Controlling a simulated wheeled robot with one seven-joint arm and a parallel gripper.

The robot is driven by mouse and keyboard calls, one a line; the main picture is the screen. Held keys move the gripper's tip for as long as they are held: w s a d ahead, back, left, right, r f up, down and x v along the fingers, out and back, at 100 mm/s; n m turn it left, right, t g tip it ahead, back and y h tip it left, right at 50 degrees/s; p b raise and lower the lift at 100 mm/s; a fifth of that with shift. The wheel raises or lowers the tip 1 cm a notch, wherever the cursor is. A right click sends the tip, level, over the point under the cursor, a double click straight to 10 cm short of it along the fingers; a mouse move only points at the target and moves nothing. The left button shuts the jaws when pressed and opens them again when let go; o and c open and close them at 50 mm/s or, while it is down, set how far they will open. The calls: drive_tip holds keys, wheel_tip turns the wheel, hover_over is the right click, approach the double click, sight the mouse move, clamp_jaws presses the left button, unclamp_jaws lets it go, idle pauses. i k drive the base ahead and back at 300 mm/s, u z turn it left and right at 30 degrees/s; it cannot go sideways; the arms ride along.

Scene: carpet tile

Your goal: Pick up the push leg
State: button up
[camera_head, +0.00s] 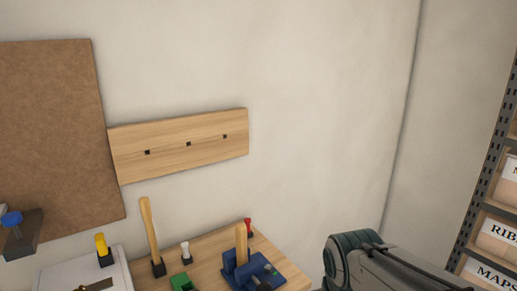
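I cannot tell which thing, if any, is the push leg. Small items stand on a wooden bench top (208,252) at the bottom of the view. Among them are a tall wooden handle in a black base (150,237), a white-topped peg (185,252), a red peg (248,226) and a blue vise-like tool (240,268) with a wooden piece upright at it. A green block (183,284) is cut off by the lower edge. Part of my dark arm shows at lower right, but my gripper is out of view.
A yellow-handled item (103,250) stands on a light surface at lower left. A metal shelf (482,185) with labelled boxes is at right.

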sight(241, 229)
drive_tip(key=z, duration=1.7)
drive_tip(key=i, duration=1.15)
drive_tip(key=u, duration=3.5)
drive_tip(key=i, duration=0.5)
drive_tip(key=z, duration=0.05)
